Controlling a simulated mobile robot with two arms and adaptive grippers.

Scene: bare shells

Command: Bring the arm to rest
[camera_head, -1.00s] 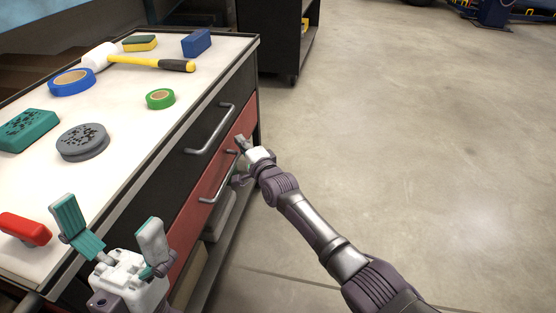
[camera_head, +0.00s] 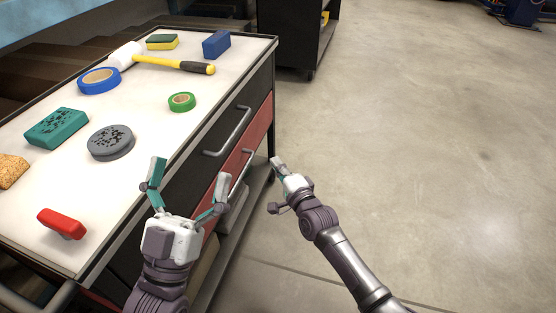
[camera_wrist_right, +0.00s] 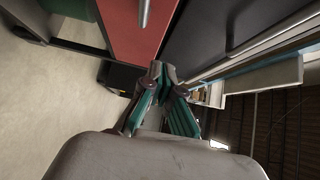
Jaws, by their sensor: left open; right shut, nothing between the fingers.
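My right gripper (camera_head: 277,183) is shut and empty, out over the floor just right of the cabinet's drawer front in the head view. In the right wrist view its fingertips (camera_wrist_right: 157,72) come together with nothing between them. My left gripper (camera_head: 187,184) is open and empty, its fingers spread, in front of the cabinet's near side edge. The red drawer (camera_head: 258,124) looks shut, and its handle (camera_head: 240,172) is partly hidden by my left gripper. The red drawer front also shows in the right wrist view (camera_wrist_right: 130,28).
The white cabinet top (camera_head: 136,175) carries a red object (camera_head: 62,223), a grey disc (camera_head: 111,143), a teal block (camera_head: 56,128), tape rolls (camera_head: 99,81), a mallet (camera_head: 178,65), sponges and a blue block (camera_head: 216,44). The floor (camera_head: 430,150) at right is clear.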

